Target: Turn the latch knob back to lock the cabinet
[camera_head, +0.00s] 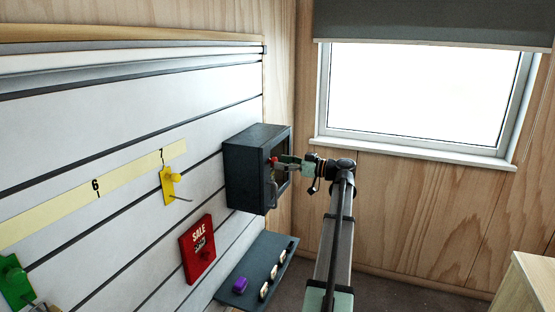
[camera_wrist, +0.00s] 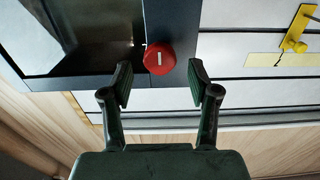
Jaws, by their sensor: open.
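The dark cabinet (camera_head: 252,170) is mounted on the white slatted wall, with a window in its door. The red latch knob (camera_wrist: 160,58) sits on the door frame's edge and carries a white mark that looks roughly upright in the wrist view. The knob also shows small in the head view (camera_head: 272,161). My gripper (camera_wrist: 161,82) is open, with one finger on each side of the knob and a gap on both sides. The fingertips look close to the knob; I cannot tell whether they reach its depth. The door looks shut against the cabinet.
Below the cabinet, a dark shelf (camera_head: 240,290) holds a purple item (camera_head: 240,285) and several small pieces. A red SALE sign (camera_head: 198,249) and a yellow hook (camera_head: 170,186) are on the wall to the left. A window (camera_head: 420,95) is at the right.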

